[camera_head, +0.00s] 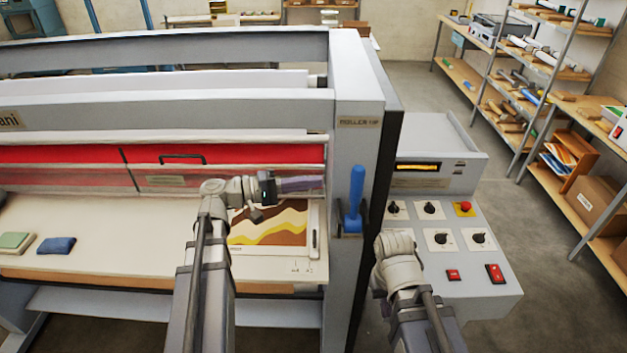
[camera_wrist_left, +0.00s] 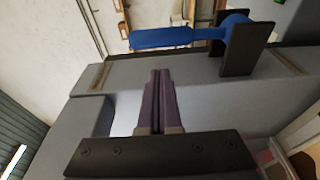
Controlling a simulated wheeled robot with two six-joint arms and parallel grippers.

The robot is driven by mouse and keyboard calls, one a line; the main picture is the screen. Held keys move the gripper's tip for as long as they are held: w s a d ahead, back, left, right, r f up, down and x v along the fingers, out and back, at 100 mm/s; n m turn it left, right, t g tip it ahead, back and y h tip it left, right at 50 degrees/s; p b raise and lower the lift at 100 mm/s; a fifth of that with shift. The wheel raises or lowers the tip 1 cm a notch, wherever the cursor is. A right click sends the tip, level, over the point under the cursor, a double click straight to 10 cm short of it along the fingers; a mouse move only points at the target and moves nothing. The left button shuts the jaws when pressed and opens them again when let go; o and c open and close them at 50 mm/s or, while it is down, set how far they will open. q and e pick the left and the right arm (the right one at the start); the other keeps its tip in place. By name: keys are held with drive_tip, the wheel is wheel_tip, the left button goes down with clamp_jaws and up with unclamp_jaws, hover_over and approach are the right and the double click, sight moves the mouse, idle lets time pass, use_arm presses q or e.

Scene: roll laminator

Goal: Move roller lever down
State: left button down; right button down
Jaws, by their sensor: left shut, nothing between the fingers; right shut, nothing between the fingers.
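The laminator's red roller (camera_head: 60,155) and feed table (camera_head: 120,225) lie left of the post, with a brown and yellow print (camera_head: 270,222) on the table. The control panel (camera_head: 450,215) with knobs and red buttons stands to the right. Shelves (camera_head: 560,70) line the far right.

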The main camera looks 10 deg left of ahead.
sight(354, 202)
use_arm(q)
drive_tip(key=x, duration=0.7)
drive_tip(key=shift+w+d, duration=0.15)
drive_tip(key=shift+d, duration=0.05)
